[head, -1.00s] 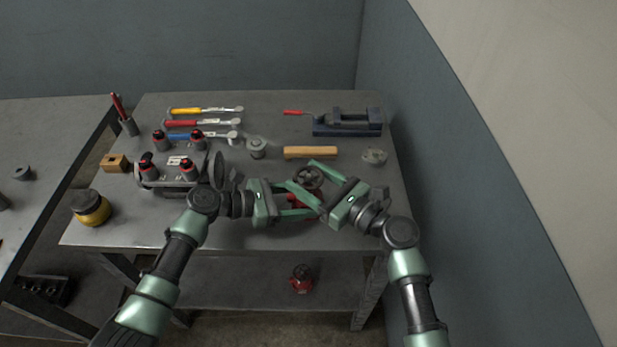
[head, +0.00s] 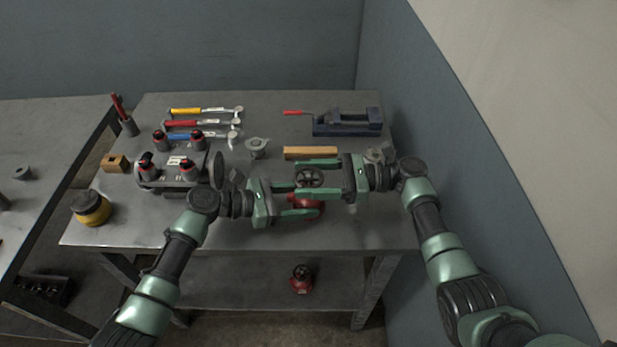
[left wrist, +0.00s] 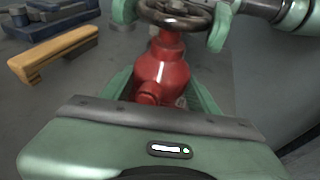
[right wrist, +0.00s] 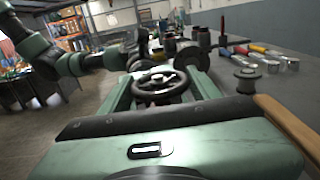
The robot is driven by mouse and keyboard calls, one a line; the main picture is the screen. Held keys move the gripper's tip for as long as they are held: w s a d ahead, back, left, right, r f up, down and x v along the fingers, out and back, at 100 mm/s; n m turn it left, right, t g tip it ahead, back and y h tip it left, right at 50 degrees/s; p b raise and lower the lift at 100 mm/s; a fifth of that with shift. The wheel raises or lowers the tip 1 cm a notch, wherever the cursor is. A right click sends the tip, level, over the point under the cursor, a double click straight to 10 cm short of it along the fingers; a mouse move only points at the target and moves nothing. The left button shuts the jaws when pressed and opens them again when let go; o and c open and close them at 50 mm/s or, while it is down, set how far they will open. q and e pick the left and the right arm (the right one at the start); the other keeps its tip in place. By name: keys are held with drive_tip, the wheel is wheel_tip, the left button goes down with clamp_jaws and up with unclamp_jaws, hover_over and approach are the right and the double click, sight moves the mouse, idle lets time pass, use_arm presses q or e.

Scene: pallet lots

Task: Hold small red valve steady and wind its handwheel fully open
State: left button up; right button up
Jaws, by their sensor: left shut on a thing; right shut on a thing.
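The small red valve (head: 308,203) stands upright on the grey table, its red body also showing in the left wrist view (left wrist: 165,72). Its dark spoked handwheel (head: 310,178) sits on top and faces up in the right wrist view (right wrist: 160,80). My left gripper (head: 302,204) is shut on the valve body, one finger on each side, below the wheel. My right gripper (head: 304,178) reaches in level from the right and is shut on the handwheel's rim, one finger on either side. The valve's base is partly hidden by my left gripper.
A grey flanged part (head: 257,147) and a rack with red-topped items (head: 176,186) stand to the left. Another red valve (head: 301,280) is on the lower shelf. The table's front right is clear.

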use_arm(q)
drive_tip(key=shift+s+d, duration=0.1)
use_arm(e)
drive_tip(key=shift+f+n+g, duration=0.1)
drive_tip(key=shift+n+g, duration=0.9)
drive_tip(key=shift+g, duration=0.5)
drive_tip(key=shift+s+a+g, duration=0.1)
drive_tip(key=shift+g, duration=0.2)
drive_tip(key=o, duration=1.4)
drive_tip(key=shift+c, duration=0.2)
drive_tip(key=v, duration=0.7)
drive_tip(key=shift+d, duration=0.3)
use_arm(q)
drive_tip(key=o, duration=1.1)
drive_tip(key=shift+c, duration=0.2)
